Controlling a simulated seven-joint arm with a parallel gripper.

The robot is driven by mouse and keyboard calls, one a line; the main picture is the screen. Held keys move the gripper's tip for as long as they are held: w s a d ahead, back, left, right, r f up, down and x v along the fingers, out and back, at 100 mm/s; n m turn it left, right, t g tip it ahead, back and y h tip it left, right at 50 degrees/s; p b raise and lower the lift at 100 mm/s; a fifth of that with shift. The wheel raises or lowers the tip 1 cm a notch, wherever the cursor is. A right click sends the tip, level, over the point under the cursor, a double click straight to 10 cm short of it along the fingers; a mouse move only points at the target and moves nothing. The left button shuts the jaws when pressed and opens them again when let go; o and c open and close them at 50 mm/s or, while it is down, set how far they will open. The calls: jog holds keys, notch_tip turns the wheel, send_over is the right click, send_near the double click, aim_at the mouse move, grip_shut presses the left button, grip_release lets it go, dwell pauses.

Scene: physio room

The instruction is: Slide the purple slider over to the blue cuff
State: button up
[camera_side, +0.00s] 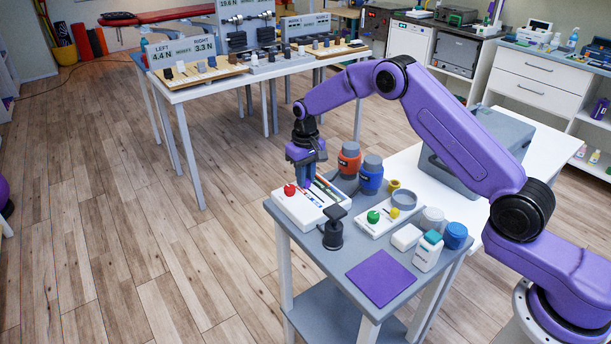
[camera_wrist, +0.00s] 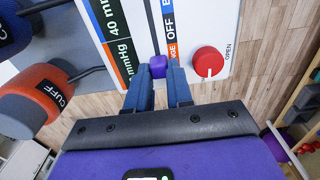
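The purple slider (camera_wrist: 157,68) sits at the near end of a dark slot on a white control box (camera_side: 319,222), beside an orange label piece ending in "GE". Along the strip come "OFF" and then a blue piece, cut off by the frame. In the wrist view, my gripper (camera_wrist: 158,80) has its blue fingertips close on both sides of the slider, with only a slider-wide gap. The blue cuff (camera_side: 371,176) stands beside the orange cuff (camera_side: 348,160), behind the box.
A red knob (camera_wrist: 208,61) marked "OPEN" lies right of the slot. A dark clamp-like post (camera_side: 333,232) stands at the box's front. A purple mat (camera_side: 381,277) lies in front.

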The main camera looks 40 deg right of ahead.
aim_at(322, 201)
jog(key=shift+s, duration=0.15)
grip_shut()
jog(key=shift+s, duration=3.65)
jog(key=shift+f, duration=0.1)
jog(key=o, duration=0.8)
grip_release()
jog(key=shift+s, duration=0.1)
jog(key=shift+c, duration=0.2)
jog(key=shift+o, duration=0.5)
jog(key=shift+r, duration=0.35)
notch_tip(322, 201, up, 17)
